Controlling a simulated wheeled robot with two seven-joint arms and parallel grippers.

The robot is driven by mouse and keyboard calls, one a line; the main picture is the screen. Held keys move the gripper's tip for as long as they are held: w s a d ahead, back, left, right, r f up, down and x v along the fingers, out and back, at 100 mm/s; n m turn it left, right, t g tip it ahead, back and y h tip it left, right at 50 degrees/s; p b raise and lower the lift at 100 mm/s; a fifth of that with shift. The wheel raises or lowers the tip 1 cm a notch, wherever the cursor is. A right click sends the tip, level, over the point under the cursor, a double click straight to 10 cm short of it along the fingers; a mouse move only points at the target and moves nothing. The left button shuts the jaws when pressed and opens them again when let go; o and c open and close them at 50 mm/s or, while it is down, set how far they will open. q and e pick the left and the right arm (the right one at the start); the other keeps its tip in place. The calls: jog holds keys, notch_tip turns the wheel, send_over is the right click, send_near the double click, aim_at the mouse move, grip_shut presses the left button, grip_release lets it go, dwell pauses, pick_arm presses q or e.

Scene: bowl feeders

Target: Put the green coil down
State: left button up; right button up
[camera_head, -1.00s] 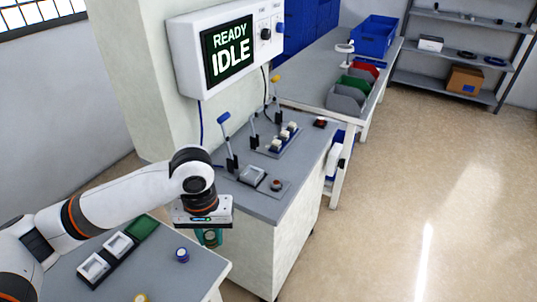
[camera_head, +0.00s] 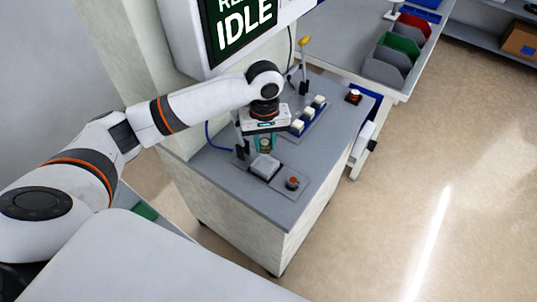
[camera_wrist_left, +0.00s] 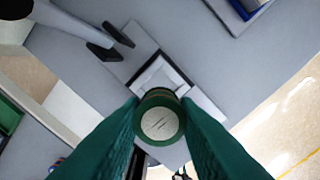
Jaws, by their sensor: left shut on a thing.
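My left gripper (camera_head: 265,144) is above the grey cabinet top, shut on the green coil. In the left wrist view the green coil (camera_wrist_left: 160,121) sits between the two dark teal fingers (camera_wrist_left: 160,130), its pale round end facing the camera. In the head view the coil is small and partly hidden by the fingers. A white square pad (camera_head: 264,167) on a grey plate lies just below and in front of the gripper. It also shows beyond the coil in the left wrist view (camera_wrist_left: 163,74). I cannot tell whether the coil touches it. My right gripper is not in view.
A red button (camera_head: 293,183) is beside the pad. A block of white switches (camera_head: 308,115) and a yellow-tipped lever (camera_head: 304,62) stand behind. The IDLE screen (camera_head: 241,27) hangs above. Red, green and grey bins (camera_head: 397,50) are on the far bench.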

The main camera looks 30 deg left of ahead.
aim_at(265, 166)
pick_arm(q)
notch_tip(265, 166, down, 2)
jog(key=shift+f, duration=0.1)
notch_tip(265, 166, down, 5)
jog(key=shift+r, duration=0.2)
jog(key=shift+s+f, duration=0.15)
jog(key=shift+f, duration=0.05)
